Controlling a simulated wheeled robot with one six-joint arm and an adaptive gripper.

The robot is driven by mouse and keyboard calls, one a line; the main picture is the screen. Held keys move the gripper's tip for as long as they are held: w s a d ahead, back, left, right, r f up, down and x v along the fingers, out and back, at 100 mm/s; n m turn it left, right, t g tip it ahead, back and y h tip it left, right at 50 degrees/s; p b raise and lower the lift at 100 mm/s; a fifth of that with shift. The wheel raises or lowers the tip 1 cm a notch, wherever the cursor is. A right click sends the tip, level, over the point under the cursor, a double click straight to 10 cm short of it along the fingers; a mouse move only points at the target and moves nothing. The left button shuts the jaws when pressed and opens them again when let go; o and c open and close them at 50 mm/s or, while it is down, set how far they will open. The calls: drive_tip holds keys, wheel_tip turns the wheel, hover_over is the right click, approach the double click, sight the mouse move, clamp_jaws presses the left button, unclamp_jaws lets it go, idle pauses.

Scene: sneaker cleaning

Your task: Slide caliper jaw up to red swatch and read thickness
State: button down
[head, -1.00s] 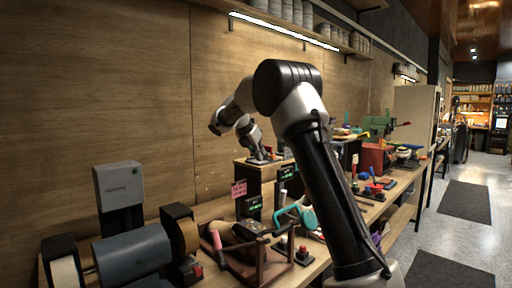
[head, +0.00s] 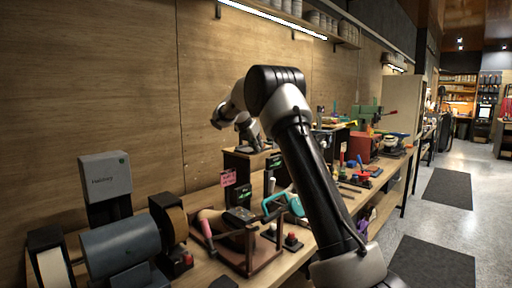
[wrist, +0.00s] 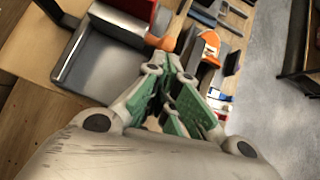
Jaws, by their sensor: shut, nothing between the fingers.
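My gripper (wrist: 172,100) shows in the wrist view with its green-lined fingers together and nothing held between them. In the head view my arm bends over the bench, and its end is small and partly hidden near a dark raised stand (head: 236,163). I cannot make out the caliper, its jaw or any reading. I cannot pick out a red swatch with certainty; a red item (wrist: 138,8) lies at the top of the wrist view, above a grey tray-like surface (wrist: 100,66).
An orange-and-white item (wrist: 208,44) lies right of the fingers in the wrist view. A wooden wall stands behind; open floor lies right.

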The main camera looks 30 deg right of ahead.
drive_tip(key=shift+d+f, duration=0.1)
drive_tip(key=a+f+v, duration=0.1)
drive_tip(key=v, duration=1.2)
drive_tip(key=shift+s+a, duration=0.4)
drive_tip(key=shift+f, duration=0.15)
drive_tip(key=s+r+m+y, duration=0.3)
drive_tip(key=s+m, duration=0.8)
drive_tip(key=s, duration=1.4)
drive_tip(key=s+a+f+m+y, duration=0.2)
drive_tip(key=s+f+m, duration=0.4)
drive_tip(key=s, duration=0.6)
drive_tip(key=s+a+f+m+y, duration=0.2)
drive_tip(key=s+f+m, duration=0.4)
drive_tip(key=s, duration=0.6)
wheel_tip(320, 180, down, 2)
drive_tip(key=shift+s+a+f+m, duration=0.2)
drive_tip(key=shift+s+a+m, duration=0.05)
drive_tip(key=shift+a+m, duration=0.2)
